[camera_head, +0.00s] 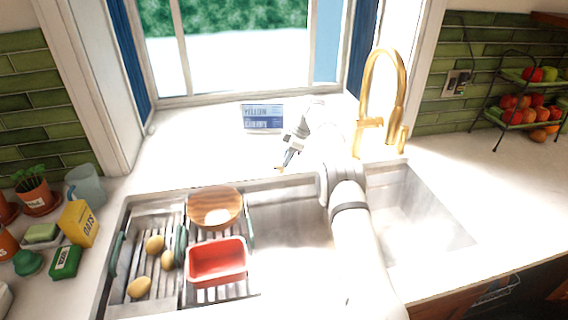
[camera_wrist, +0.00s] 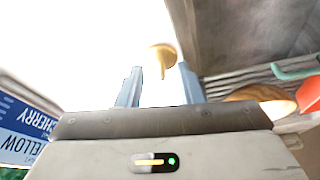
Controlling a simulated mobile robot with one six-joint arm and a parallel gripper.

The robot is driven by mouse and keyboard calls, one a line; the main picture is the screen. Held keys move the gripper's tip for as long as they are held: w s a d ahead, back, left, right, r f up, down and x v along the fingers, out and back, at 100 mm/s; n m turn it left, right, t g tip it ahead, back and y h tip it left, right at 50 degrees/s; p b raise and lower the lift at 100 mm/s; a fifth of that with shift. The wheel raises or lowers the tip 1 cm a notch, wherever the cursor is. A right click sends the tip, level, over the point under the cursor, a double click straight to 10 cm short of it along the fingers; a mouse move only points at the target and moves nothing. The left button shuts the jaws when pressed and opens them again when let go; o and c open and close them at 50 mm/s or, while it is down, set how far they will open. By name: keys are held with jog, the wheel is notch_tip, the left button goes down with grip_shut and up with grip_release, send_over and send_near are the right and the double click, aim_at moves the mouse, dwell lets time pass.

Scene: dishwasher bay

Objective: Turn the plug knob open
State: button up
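A small gold plug knob (camera_wrist: 162,56) shows in the wrist view, against the bright white counter. My gripper (camera_wrist: 160,80) is open, with its two blue-grey fingers apart and the knob lying between their tips in the picture. I cannot tell whether the fingers touch it. In the head view my gripper (camera_head: 287,160) is low over the counter at the back edge of the sink. The knob is too small there to make out clearly beside the fingertips.
A gold faucet (camera_head: 385,95) stands to the right of my arm. A blue and white sign (camera_head: 263,118) stands behind my gripper. The sink's left side holds a rack with a wooden bowl (camera_head: 213,197), a red tub (camera_head: 217,262) and potatoes (camera_head: 139,287).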

jog(key=shift+v, duration=2.55)
